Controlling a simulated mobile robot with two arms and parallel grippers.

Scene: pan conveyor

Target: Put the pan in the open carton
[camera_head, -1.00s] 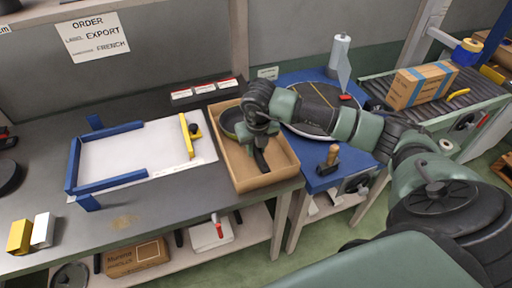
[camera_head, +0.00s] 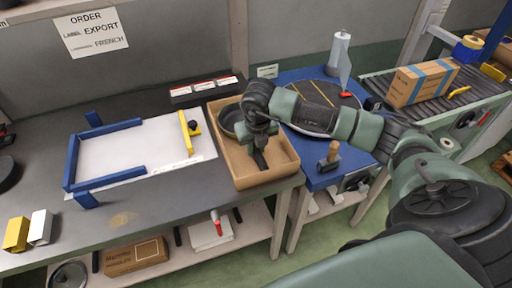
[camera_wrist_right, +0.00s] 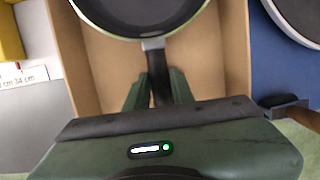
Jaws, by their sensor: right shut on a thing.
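The dark round pan (camera_head: 230,121) is inside the outline of the open cardboard carton (camera_head: 279,177), at its far left end. In the right wrist view the pan (camera_wrist_right: 140,14) shows at the top, with its dark handle (camera_wrist_right: 158,62) pointing toward me and the carton wall (camera_wrist_right: 232,60) around it. My right gripper (camera_head: 260,163) is over the carton, its fingers (camera_wrist_right: 157,88) on both sides of the handle and shut on it. The gripper and wrist hide part of the pan in the head view. I cannot tell whether the pan touches the carton floor. My left gripper is not in view.
The grey bench (camera_head: 120,220) carries a white sheet with blue guides (camera_head: 110,180) and a yellow stop (camera_head: 187,135). A blue table (camera_head: 318,180) with a round dark plate and a wooden-handled tool (camera_head: 330,156) adjoins the carton's right side. A taped box (camera_head: 420,82) sits on the roller conveyor.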

